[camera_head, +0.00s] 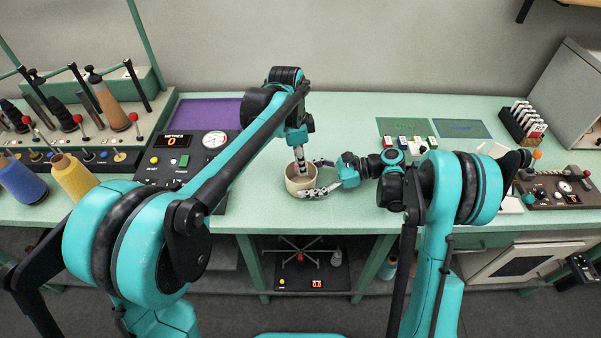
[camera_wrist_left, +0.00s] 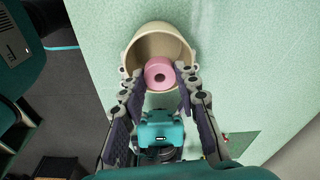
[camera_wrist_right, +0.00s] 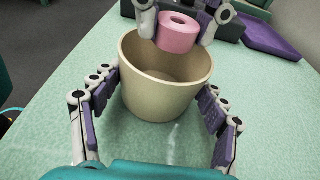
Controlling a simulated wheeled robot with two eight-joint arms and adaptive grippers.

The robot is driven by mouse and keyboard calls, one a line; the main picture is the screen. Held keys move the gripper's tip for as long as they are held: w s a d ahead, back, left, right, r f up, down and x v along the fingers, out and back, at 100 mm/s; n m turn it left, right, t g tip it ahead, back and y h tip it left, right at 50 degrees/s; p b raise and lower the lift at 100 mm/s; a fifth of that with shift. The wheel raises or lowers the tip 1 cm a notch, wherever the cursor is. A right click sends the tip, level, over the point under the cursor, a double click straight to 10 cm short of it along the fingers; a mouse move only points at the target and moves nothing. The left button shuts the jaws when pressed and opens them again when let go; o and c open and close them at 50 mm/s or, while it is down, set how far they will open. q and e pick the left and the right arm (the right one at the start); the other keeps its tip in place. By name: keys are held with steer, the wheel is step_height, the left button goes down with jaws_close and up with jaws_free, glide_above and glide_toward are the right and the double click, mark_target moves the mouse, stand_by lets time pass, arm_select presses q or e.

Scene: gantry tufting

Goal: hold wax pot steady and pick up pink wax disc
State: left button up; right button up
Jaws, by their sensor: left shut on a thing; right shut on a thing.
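The cream wax pot (camera_head: 292,188) stands upright on the green worktop; it also shows in the right wrist view (camera_wrist_right: 165,103). My right gripper (camera_head: 314,178) is shut on the pot, with one finger on each side of its outer wall. The pink wax disc (camera_wrist_left: 158,66), a short cylinder with a central hole, is between the fingers of my left gripper (camera_head: 300,162). The right wrist view shows the disc (camera_wrist_right: 178,38) held at the pot's far rim level or above it, over the opening. In the head view the disc is hidden.
A control panel (camera_head: 165,160) with a gauge and red display is left of the pot, with a purple mat (camera_head: 207,113) behind. Cones of yarn (camera_head: 73,175) stand further left. Small coloured blocks (camera_head: 402,142) and green mats (camera_head: 405,127) lie at the right. Worktop around the pot is clear.

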steer(key=o, duration=1)
steer(key=shift+c, duration=0.2)
arm_select(q)
step_height(320, 180, up, 3)
steer(key=shift+f, duration=0.15)
